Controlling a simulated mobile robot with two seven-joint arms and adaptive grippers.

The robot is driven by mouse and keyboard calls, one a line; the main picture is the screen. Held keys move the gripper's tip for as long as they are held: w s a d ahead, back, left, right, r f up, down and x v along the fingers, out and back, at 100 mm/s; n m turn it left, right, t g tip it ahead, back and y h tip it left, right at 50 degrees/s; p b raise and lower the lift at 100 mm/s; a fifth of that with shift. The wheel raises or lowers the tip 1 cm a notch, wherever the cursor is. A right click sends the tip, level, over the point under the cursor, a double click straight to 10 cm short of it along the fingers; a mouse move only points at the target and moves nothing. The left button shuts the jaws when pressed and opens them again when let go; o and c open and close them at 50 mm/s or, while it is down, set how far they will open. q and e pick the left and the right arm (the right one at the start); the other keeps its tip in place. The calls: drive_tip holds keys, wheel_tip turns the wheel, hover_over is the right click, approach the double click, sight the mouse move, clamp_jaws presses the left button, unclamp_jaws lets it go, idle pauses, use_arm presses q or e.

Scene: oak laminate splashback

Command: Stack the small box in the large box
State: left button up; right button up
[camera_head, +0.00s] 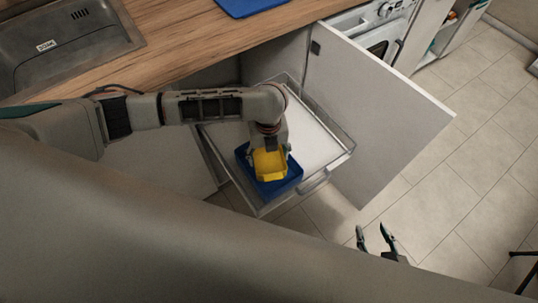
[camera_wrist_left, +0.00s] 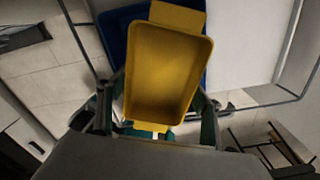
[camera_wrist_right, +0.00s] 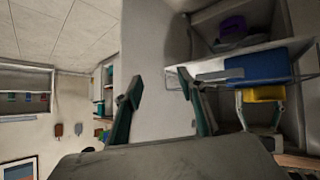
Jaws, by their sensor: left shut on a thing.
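The small box is yellow (camera_head: 271,168) and is held over the blue large box (camera_head: 292,184), which stands in the pulled-out wire drawer. My left gripper (camera_head: 270,153) is shut on the yellow box. In the left wrist view the yellow box (camera_wrist_left: 165,75) lies between its fingers and overlaps the blue box (camera_wrist_left: 118,25). Whether the yellow box touches the blue box's floor cannot be told. In the right wrist view the yellow box (camera_wrist_right: 264,94) shows beside the blue box (camera_wrist_right: 258,66). My right gripper (camera_head: 373,231) is open and empty, away from the drawer.
The drawer (camera_head: 318,138) has a white base and wire rails; its base is bare beside the blue box. An open white cabinet door (camera_head: 375,115) stands right of it. A wooden worktop (camera_head: 190,40) with a sink (camera_head: 65,42) lies behind.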

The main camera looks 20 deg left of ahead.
use_arm(q)
drive_tip(key=shift+r, duration=0.2)
drive_tip(key=shift+f, duration=0.45)
use_arm(e)
drive_tip(key=shift+w+a+r, duration=0.1)
drive_tip(key=shift+w, duration=0.05)
use_arm(q)
drive_tip(key=shift+f, duration=0.2)
drive_tip(key=o, duration=1.2)
use_arm(e)
drive_tip(key=shift+s+f, duration=0.25)
drive_tip(key=shift+s, duration=0.2)
drive_tip(key=shift+w, duration=0.15)
